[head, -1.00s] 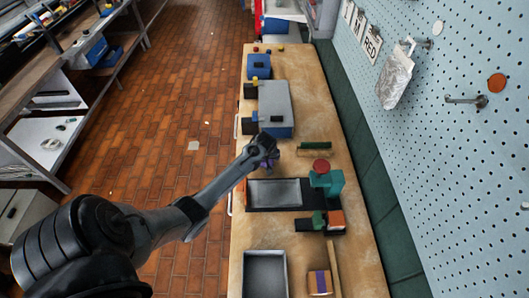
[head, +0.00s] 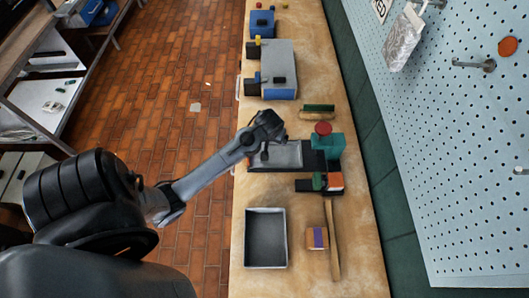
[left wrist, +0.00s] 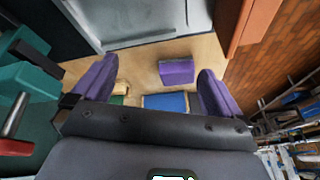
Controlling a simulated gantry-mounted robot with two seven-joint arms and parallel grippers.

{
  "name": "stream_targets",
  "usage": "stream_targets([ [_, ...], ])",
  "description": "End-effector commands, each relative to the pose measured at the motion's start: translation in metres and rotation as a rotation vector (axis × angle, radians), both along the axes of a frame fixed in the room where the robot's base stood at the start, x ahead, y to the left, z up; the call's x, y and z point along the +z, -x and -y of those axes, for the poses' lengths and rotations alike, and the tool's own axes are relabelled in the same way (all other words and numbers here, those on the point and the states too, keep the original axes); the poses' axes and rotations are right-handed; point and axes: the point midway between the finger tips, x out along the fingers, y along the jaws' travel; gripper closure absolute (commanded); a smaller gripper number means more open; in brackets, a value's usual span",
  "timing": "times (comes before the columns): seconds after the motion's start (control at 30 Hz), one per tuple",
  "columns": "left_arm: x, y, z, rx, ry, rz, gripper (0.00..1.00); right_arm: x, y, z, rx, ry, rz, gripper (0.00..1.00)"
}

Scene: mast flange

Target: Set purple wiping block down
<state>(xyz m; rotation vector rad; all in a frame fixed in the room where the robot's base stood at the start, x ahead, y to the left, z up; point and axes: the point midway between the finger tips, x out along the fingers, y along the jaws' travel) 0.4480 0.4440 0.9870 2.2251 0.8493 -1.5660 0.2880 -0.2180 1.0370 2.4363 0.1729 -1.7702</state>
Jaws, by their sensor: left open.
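The purple wiping block (left wrist: 176,72) lies on the wooden bench top in the left wrist view, beyond my fingers and apart from them. My left gripper (left wrist: 157,87) is open, with a purple finger at each side and nothing between them. In the head view my left gripper (head: 272,150) hangs over the far edge of the shallow grey tray in the dark base (head: 311,157). I cannot make out the purple block there; my gripper may hide it. My right gripper is not in view.
A teal device with a red top (head: 327,142) stands right of the grey tray. A green-topped brush (head: 318,109) and a grey-blue box (head: 279,68) lie farther back. An empty metal tray (head: 265,238) and a purple-banded block (head: 317,238) are nearer.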

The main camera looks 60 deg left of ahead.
Motion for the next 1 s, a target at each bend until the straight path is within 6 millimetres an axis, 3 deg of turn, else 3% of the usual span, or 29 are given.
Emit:
stream_targets([
  [0.03, -0.004, 0.02, 0.032, -0.107, 0.0, -0.024, 0.0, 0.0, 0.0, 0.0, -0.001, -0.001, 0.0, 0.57],
  [0.2, 0.005, 0.083, 0.131, -0.465, 0.019, -0.066, 0.0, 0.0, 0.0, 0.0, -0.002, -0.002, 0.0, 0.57],
  [0.3, 0.02, 0.117, 0.174, -0.623, 0.042, -0.069, 0.0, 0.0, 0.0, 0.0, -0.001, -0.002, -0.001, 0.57],
  [0.4, 0.035, 0.141, 0.203, -0.734, 0.062, -0.063, 0.0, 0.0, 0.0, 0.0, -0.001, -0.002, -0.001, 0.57],
  [0.6, 0.05, 0.161, 0.225, -0.825, 0.079, -0.051, 0.0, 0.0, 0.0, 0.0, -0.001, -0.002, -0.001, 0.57],
  [1.0, 0.056, 0.161, 0.225, -0.826, 0.079, -0.051, 0.0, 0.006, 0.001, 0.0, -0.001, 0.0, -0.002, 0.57],
])
